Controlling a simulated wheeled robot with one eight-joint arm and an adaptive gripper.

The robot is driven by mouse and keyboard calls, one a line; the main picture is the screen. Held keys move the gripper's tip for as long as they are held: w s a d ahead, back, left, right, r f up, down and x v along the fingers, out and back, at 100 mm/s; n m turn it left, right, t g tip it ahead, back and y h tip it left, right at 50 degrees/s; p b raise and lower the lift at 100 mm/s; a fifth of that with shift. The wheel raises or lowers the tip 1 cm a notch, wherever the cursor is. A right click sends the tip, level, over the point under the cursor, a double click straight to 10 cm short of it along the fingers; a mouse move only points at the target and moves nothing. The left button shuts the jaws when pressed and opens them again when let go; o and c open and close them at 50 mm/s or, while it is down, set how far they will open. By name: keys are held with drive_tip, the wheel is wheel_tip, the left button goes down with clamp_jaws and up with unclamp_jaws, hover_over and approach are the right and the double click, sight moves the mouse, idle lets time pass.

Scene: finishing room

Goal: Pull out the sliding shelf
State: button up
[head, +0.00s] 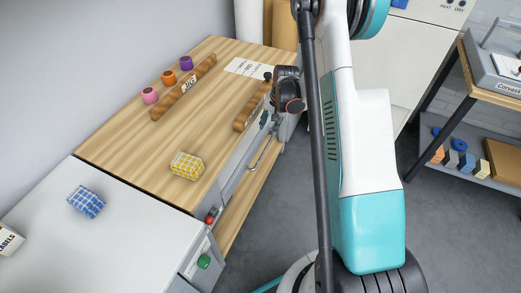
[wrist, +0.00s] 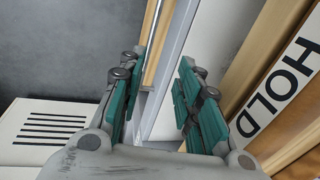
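My gripper (head: 268,118) is at the bench's far right edge, close to the handle's upper end, partly hidden by my arm. In the wrist view my gripper (wrist: 160,62) has its two teal fingers spread apart. A thin metal bar (wrist: 151,28) and a pale panel edge show between and beyond them. I cannot tell any contact.
On the wooden top (head: 140,150) lie a yellow checked block (head: 187,166), two brown rollers and several coloured spools. A blue checked block (head: 86,201) sits on the white counter (head: 120,245). Grey floor (head: 270,220) is open right of the bench. A rack (head: 480,150) stands far right.

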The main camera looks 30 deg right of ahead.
approach(264, 152)
drive_tip(key=shift+m, duration=0.3)
drive_tip(key=b+x, duration=0.5)
drive_tip(key=x, duration=0.3)
drive_tip(key=shift+c, duration=0.5)
clamp_jaws()
